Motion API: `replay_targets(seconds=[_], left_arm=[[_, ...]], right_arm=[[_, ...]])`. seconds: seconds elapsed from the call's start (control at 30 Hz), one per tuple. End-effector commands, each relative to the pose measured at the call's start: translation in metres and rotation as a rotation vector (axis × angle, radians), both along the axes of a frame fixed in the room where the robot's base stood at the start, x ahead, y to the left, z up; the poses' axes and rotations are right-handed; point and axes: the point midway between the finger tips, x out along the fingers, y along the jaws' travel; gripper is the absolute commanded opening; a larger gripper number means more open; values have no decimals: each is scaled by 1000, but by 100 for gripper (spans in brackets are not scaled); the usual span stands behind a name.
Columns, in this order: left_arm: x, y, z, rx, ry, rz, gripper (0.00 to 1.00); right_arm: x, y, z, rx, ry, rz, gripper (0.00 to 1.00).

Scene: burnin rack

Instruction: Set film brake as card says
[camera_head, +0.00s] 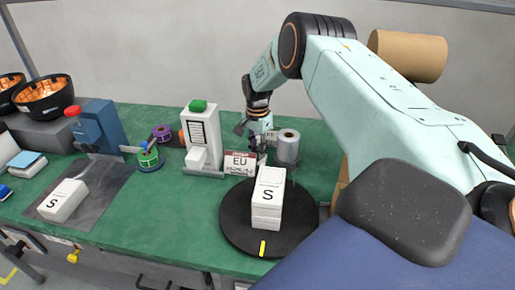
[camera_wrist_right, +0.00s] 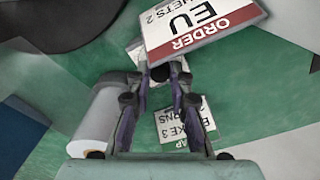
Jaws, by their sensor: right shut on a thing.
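My right gripper (camera_head: 262,142) reaches down beside the grey-white film roll (camera_head: 288,146), behind the order card (camera_head: 240,163). In the right wrist view its fingers (camera_wrist_right: 160,78) close on a small dark round piece (camera_wrist_right: 159,73), which looks like the film brake knob; the fingers partly hide it. The film roll (camera_wrist_right: 97,122) is left of the fingers there. The order card (camera_wrist_right: 203,28) reads "ORDER EU". A white card (camera_wrist_right: 186,122) with text including "KE 3" and "RNS" lies on the green surface, partly hidden by a finger. My left gripper is not in view.
A black turntable (camera_head: 236,236) bears stacked white boxes (camera_head: 268,203) marked S. A white device (camera_head: 202,135) with a green top stands left of the card.

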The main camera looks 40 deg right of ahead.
Motion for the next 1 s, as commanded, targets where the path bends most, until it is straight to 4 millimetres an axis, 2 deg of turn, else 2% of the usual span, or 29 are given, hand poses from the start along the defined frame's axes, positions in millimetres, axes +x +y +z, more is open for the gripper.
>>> replay_targets(seconds=[0.2, 0.23, 0.47, 0.77, 0.87, 1.0], left_arm=[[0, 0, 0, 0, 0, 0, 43], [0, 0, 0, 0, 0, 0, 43], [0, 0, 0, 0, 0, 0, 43], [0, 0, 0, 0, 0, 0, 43], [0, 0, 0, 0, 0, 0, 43], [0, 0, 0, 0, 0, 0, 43]], right_arm=[[1, 0, 1, 0, -3, 1, 0], [1, 0, 1, 0, -4, 1, 23], [1, 0, 1, -1, -2, 2, 42], [1, 0, 1, -1, -1, 2, 43], [1, 0, 8, 0, -3, 2, 43], [2, 0, 31, 0, -6, 1, 43]])
